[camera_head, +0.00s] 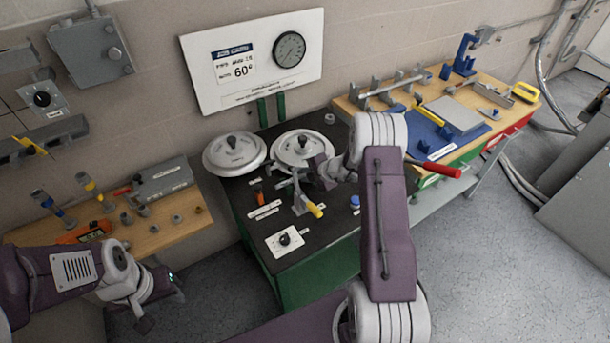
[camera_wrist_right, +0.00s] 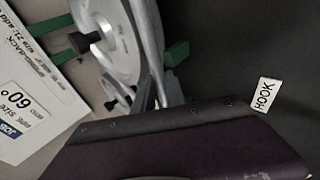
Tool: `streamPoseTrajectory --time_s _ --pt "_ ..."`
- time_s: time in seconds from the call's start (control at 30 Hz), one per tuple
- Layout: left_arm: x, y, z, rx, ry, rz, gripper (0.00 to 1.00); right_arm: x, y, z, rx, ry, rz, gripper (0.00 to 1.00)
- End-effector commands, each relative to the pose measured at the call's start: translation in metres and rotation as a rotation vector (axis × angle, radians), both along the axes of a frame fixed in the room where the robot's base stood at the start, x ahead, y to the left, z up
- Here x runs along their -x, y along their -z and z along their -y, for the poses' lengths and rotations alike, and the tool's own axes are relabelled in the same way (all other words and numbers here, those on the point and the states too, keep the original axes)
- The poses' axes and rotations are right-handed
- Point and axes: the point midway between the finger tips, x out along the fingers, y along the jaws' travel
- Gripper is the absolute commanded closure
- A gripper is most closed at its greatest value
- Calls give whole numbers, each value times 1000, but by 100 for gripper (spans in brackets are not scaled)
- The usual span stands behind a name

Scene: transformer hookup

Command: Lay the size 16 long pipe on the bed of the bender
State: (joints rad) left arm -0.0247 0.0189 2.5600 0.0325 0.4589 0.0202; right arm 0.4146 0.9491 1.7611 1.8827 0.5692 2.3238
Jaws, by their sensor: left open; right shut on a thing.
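The bender is the green cabinet with a black top (camera_head: 235,200) in the middle of the head view. Two round grey discs (camera_head: 234,152) and a grey lever with a yellow grip (camera_head: 315,210) are on it. My right gripper (camera_head: 318,172) is over the bed beside the right disc (camera_head: 303,147). My left gripper (camera_head: 152,308) is open, low at the left, apart from the bender. A long grey pipe (camera_head: 394,86) lies across supports on the right bench; its size cannot be read.
The right bench (camera_head: 517,110) holds a blue mat, a blue vise (camera_head: 466,55) and tools. A red-gripped bar (camera_head: 433,168) sticks out beside my right arm. A wooden shelf (camera_head: 185,225) with fittings is at left. A "60°" board (camera_head: 255,62) is behind; it also shows in the wrist view (camera_wrist_right: 20,105).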

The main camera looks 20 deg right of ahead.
Motion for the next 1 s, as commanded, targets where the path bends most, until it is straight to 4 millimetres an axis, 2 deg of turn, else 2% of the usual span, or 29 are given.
streamPoseTrajectory --time_s 0.1,0.13,0.2,0.5,0.63,0.77,1.0 --pt "0 4 0 0 0 0 59 0 4 0 0 -1 1 100" --pt "0 3 0 0 0 0 59 0 4 0 1 -1 0 79" --pt "0 2 0 0 0 0 59 0 3 0 1 -1 0 63" --pt "0 2 0 0 0 0 59 0 2 0 0 0 0 63" --pt "0 -9 0 0 0 0 59 0 -12 0 0 0 1 63" --pt "0 -5 0 0 0 0 59 17 -25 8 0 4 2 63" --pt "0 -10 0 0 0 0 59 58 -68 25 2 4 2 63"
